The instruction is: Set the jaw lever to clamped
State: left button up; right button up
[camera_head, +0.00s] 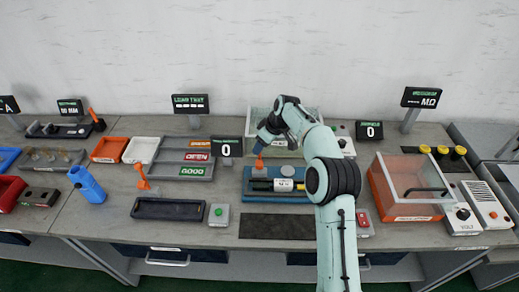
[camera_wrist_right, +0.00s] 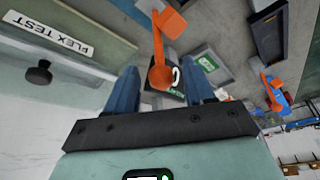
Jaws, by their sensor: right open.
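An orange lever (camera_head: 259,162) rises from the blue fixture (camera_head: 253,192) at the middle of the bench, just below my right gripper (camera_head: 265,140). In the right wrist view the orange lever (camera_wrist_right: 163,45) shows its round knob between the two blue fingers of my right gripper (camera_wrist_right: 163,88). The fingers are open, with space on both sides of the knob; I cannot tell whether either touches it. A light part with a label (camera_head: 283,184) lies in the fixture. My left gripper is in neither view. The lever's marked positions are not readable.
A clear-walled box labelled PLEX TEST (camera_wrist_right: 70,50) is close beside the gripper. A second orange lever (camera_head: 142,178) stands left, near a dark tray (camera_head: 168,209). A counter display (camera_head: 227,147) stands nearby. A dark mat (camera_head: 275,227) lies clear in front.

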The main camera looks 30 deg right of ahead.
aim_at(260, 158)
jog(key=shift+x, duration=1.7)
